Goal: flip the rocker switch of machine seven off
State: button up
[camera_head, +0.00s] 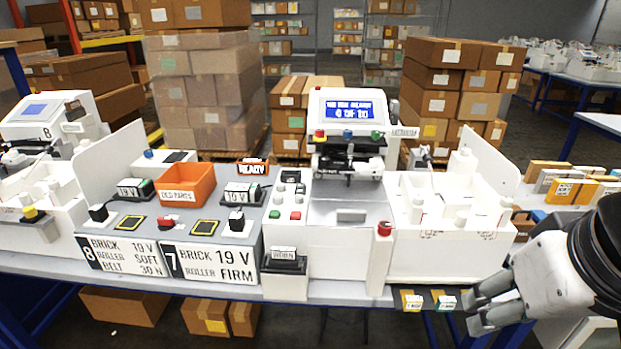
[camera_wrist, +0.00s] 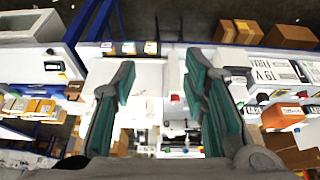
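Machine seven (camera_head: 345,215) is the white machine at the centre of the head view, right of a sign numbered 7 (camera_head: 210,262). Its screen (camera_head: 347,110) is lit blue. Green and red buttons (camera_head: 285,215) are on its left front panel, and a red knob (camera_head: 384,229) stands at its right front corner. I cannot make out with certainty which part is the rocker switch or its position. My gripper (camera_head: 476,308) is at the lower right, in front of the bench and apart from the machine. In the wrist view its teal-padded fingers (camera_wrist: 160,65) are spread with nothing held.
An orange bin (camera_head: 187,185) sits on the bench left of the machine. Machine 8 (camera_head: 45,118) is at the far left. Small labelled boxes (camera_head: 428,300) are at the bench's front edge near my gripper. Small boxes (camera_head: 575,185) lie on the right. Stacked cartons (camera_head: 455,95) stand behind.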

aim_at(300, 189)
jog(key=i, duration=0.65)
jog(key=i+j+z, duration=0.15)
jog(key=i, duration=0.45)
